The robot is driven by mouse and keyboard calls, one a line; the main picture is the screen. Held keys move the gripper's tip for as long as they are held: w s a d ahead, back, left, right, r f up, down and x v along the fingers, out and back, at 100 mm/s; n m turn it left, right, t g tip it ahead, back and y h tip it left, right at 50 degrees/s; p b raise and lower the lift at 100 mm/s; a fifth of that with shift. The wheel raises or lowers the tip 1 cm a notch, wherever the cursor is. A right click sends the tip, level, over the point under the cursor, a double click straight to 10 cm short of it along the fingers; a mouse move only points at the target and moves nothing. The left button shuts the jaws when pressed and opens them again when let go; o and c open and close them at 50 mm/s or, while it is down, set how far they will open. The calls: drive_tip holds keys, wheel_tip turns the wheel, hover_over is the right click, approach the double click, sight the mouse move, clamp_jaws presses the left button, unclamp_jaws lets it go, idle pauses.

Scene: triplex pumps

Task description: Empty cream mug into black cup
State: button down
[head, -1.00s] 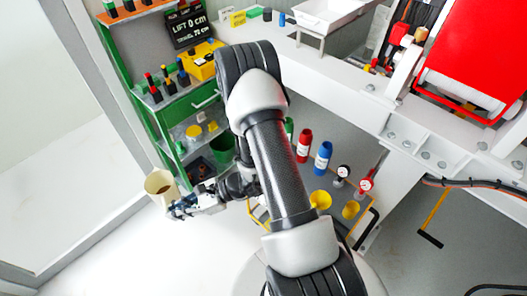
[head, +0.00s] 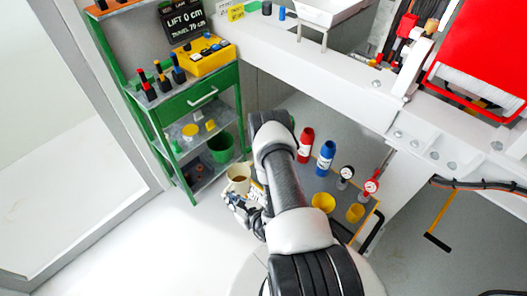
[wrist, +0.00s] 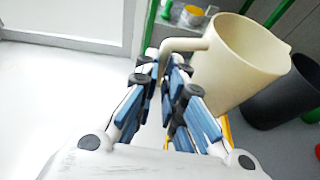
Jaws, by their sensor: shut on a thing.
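The cream mug (head: 238,185) is in my gripper (head: 252,192), left of my arm in the head view. In the head view I cannot clearly pick out the black cup.
A green shelf unit (head: 196,112) with bottles, a yellow box (head: 203,56) and a green bin (head: 221,148) stands beyond the mug. Red (head: 306,145) and blue (head: 326,158) bottles and yellow cups (head: 323,201) stand right of my arm. White floor is clear at left.

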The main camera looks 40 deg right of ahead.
sight(235, 186)
idle(0.3)
drive_tip(key=shift+w+d+r+m+g+y+p, duration=0.15)
drive_tip(key=shift+d+r+m+y+p, duration=0.25)
drive_tip(key=shift+r+p, duration=0.45)
drive_tip(key=shift+s+d+r+m+g+y+p, duration=0.1)
drive_tip(key=shift+d+r+m+y+p, duration=0.1)
drive_tip(key=shift+d+r+m+p, duration=0.6)
drive_tip(key=shift+w+d+r+m+g+y+p, duration=0.1)
drive_tip(key=shift+d+r+m+g+y+p, duration=0.15)
drive_tip(key=shift+r+p, duration=0.6)
drive_tip(key=w+d+r+m+y+p, duration=0.1)
drive_tip(key=d+r+m+y+p, duration=0.3)
drive_tip(key=d+r, duration=0.5)
drive_tip(key=shift+w+r+m+y, duration=0.4)
drive_tip(key=shift+r+m+y, duration=0.35)
drive_tip(key=shift+r+m, duration=0.45)
drive_tip(key=shift+d+r, duration=0.1)
drive_tip(key=shift+d, duration=0.15)
